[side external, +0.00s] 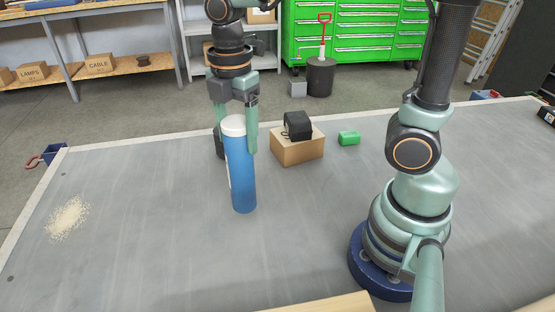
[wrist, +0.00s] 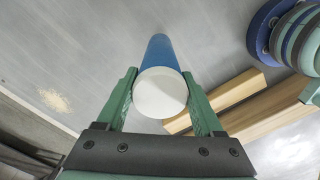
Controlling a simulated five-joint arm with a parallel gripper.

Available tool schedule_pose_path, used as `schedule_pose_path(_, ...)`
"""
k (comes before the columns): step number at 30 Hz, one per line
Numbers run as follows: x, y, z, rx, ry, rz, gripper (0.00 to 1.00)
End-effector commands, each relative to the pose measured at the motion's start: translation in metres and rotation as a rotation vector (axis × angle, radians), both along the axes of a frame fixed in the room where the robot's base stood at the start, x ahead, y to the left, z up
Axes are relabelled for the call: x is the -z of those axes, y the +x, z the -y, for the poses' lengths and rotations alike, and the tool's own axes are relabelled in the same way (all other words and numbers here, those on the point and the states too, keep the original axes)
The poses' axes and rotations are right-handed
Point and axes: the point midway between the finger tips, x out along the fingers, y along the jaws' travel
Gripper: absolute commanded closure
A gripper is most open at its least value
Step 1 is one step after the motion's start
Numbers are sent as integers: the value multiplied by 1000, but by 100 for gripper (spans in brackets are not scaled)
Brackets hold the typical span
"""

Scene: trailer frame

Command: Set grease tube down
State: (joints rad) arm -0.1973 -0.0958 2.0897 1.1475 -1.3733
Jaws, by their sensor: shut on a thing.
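The grease tube (side external: 241,175) is a blue cylinder with a white cap, upright or nearly so over the grey table (side external: 130,230). My gripper (side external: 238,140) points down and is shut around the tube's upper part, one finger on each side below the cap. In the wrist view the white cap (wrist: 160,93) sits between the fingers, with the blue body (wrist: 158,48) running away below it. The tube's lower end is at or just above the tabletop; I cannot tell whether it touches.
Pale grains (side external: 68,217) lie at left. Wooden boards (wrist: 245,105) show in the wrist view. The table between grains and tube is clear.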

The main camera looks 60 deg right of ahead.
Motion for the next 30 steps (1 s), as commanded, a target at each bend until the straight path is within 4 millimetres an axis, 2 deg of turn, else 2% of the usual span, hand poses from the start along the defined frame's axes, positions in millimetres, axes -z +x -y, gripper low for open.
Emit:
schedule_pose_path(4,10,0,0,0,0,0,100)
schedule_pose_path(12,44,0,0,0,0,0,100)
schedule_pose_path(25,49,0,0,0,0,1,100)
schedule_pose_path(26,50,0,0,0,0,0,28)
schedule_pose_path(27,50,0,0,0,0,0,12)
schedule_pose_path(28,50,0,0,0,0,0,1)
schedule_pose_path(30,49,0,0,0,0,0,1)
